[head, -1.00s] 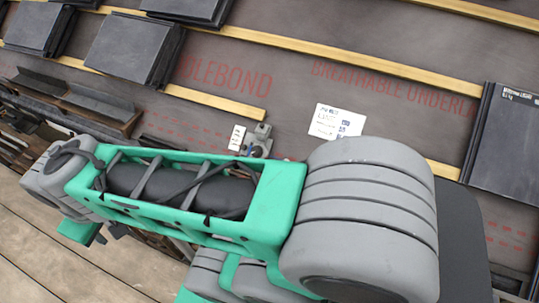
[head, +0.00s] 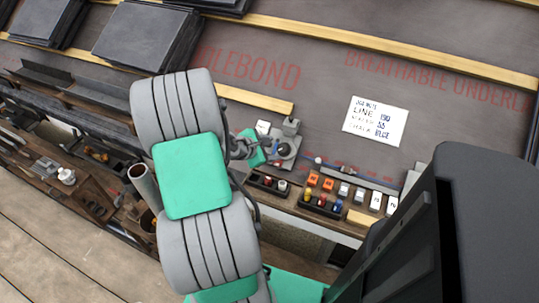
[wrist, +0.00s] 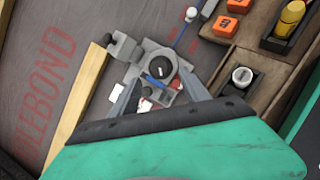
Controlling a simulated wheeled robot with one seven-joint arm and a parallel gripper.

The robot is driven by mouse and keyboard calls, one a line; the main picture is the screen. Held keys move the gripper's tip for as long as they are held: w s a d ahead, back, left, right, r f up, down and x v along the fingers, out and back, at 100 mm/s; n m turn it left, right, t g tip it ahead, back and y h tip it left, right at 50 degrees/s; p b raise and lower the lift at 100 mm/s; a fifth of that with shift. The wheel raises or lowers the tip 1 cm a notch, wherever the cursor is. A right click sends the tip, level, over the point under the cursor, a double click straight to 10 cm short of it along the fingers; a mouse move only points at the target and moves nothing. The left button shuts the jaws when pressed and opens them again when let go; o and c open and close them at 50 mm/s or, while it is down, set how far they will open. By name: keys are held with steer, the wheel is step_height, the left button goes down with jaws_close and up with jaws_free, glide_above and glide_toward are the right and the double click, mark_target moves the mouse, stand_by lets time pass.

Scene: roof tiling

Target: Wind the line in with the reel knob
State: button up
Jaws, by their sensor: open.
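The reel (head: 284,149) is a small grey device at the lower edge of the dark underlay. In the wrist view its round dark knob (wrist: 160,67), with a pale mark, sits on a grey body. My gripper (wrist: 160,82) is open. Its two grey fingers point at the reel, one on each side of its near part, with a blue-and-white part between them. I cannot tell whether they touch it. In the head view my green wrist (head: 253,146) is just left of the reel.
A white card with handwriting (head: 375,121) lies on the underlay. Right of and below the reel are small trays (head: 268,183) and orange blocks (head: 327,184). A wooden batten (head: 265,101) ends just above the reel. Stacked slates (head: 150,38) stand upper left.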

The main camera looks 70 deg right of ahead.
mark_target(283, 149)
steer(key=b+x, duration=0.1)
steer(key=x, duration=0.6)
steer(key=shift+s+d, duration=0.1)
steer(key=shift+d, duration=0.05)
steer(key=shift+c, duration=0.2)
jaws_close()
